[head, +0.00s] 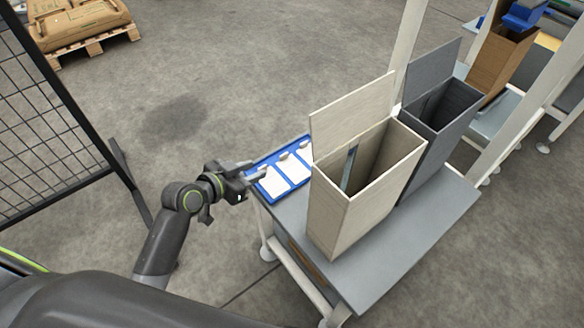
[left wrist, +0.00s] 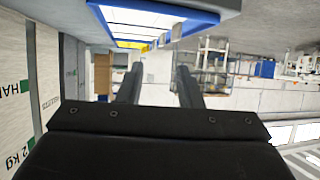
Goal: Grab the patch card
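Several white cards with small grey tabs lie in a row on a blue tray (head: 257,160) at the left end of the grey table. The nearest patch card (head: 273,183) is just beyond my left gripper (head: 257,170). The left gripper is at the tray's near left corner, its fingers spread and nothing between them. In the left wrist view, the fingers (left wrist: 159,75) stand apart, and the blue tray (left wrist: 205,16) with white cards (left wrist: 143,17) shows at the top. I cannot tell whether a finger touches a card. My right gripper is not in view.
A pale open box (head: 340,218) stands close right of the tray, with a dark grey box (head: 432,140) behind it on the table (head: 400,255). A black mesh fence (head: 50,125) stands at the left. A loaded pallet (head: 90,45) is on the floor at the back left.

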